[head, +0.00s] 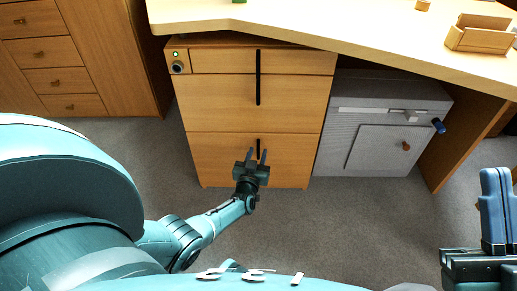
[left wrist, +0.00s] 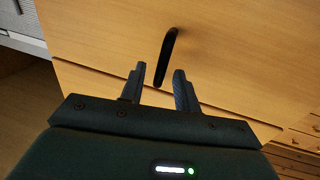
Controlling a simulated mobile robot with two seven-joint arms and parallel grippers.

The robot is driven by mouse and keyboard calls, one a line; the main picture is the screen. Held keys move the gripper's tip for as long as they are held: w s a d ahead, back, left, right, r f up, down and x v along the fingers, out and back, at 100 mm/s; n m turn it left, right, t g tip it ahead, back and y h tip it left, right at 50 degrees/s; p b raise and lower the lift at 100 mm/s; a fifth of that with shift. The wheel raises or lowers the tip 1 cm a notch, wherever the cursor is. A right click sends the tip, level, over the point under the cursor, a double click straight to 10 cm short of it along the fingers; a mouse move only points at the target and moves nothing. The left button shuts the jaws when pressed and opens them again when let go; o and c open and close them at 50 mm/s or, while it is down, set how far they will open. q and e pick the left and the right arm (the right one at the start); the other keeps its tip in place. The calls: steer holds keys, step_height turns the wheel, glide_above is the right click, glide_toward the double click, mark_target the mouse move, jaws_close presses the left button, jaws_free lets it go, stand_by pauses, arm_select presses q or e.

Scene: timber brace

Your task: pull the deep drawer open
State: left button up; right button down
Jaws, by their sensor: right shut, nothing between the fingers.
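A wooden drawer cabinet (head: 205,105) stands under the desk, with a shallow top drawer (head: 215,62) and two deeper fronts below: a middle drawer (head: 212,100) and a bottom drawer (head: 215,155). All look shut. Dark upright handles mark the fronts. My left gripper (head: 257,154) is open and empty in front of the bottom drawer's handle (head: 258,143). In the left wrist view, a black handle (left wrist: 167,50) lies in line with the gap between the left fingers (left wrist: 160,69); I cannot tell whether it is between them. My right gripper (head: 494,172) is shut and empty at the right edge.
The desk top (head: 290,22) overhangs the cabinet. A round lock or knob (head: 178,67) sits at the cabinet's upper left. Another drawer unit (head: 65,55) is at left. Grey floor (head: 310,225) in front is clear.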

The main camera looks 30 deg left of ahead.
arm_select(q)
steer(key=shift+w, duration=0.2)
steer(key=shift+c, duration=0.2)
jaws_close()
